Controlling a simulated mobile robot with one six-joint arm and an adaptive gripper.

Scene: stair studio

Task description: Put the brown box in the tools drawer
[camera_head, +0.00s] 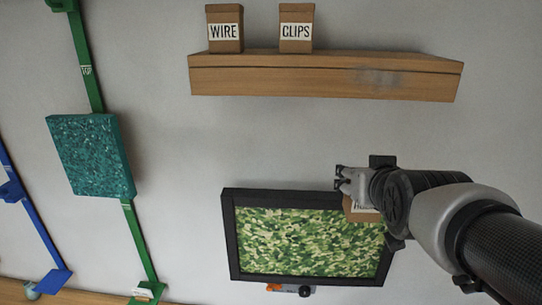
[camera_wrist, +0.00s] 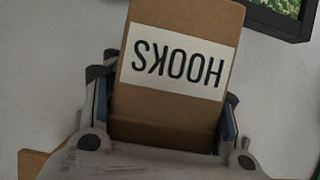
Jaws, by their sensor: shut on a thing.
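The brown box (camera_wrist: 165,100) has a white label reading HOOKS, upside down in the wrist view. My gripper (camera_wrist: 163,110) is shut on it, with one finger on each side of the box. In the head view my gripper (camera_head: 362,188) is in front of the wall by the picture's upper right corner. A small part of the brown box (camera_head: 361,214) shows below it there; the rest is hidden by my arm. No drawer marked tools is seen in either view.
A wooden shelf (camera_head: 320,77) above carries a WIRE box (camera_head: 225,31) and a CLIPS box (camera_head: 296,29). A black-framed camouflage picture (camera_head: 229,235) hangs behind my gripper. A teal speckled panel (camera_head: 90,155) is at left. The wall between shelf and picture is clear.

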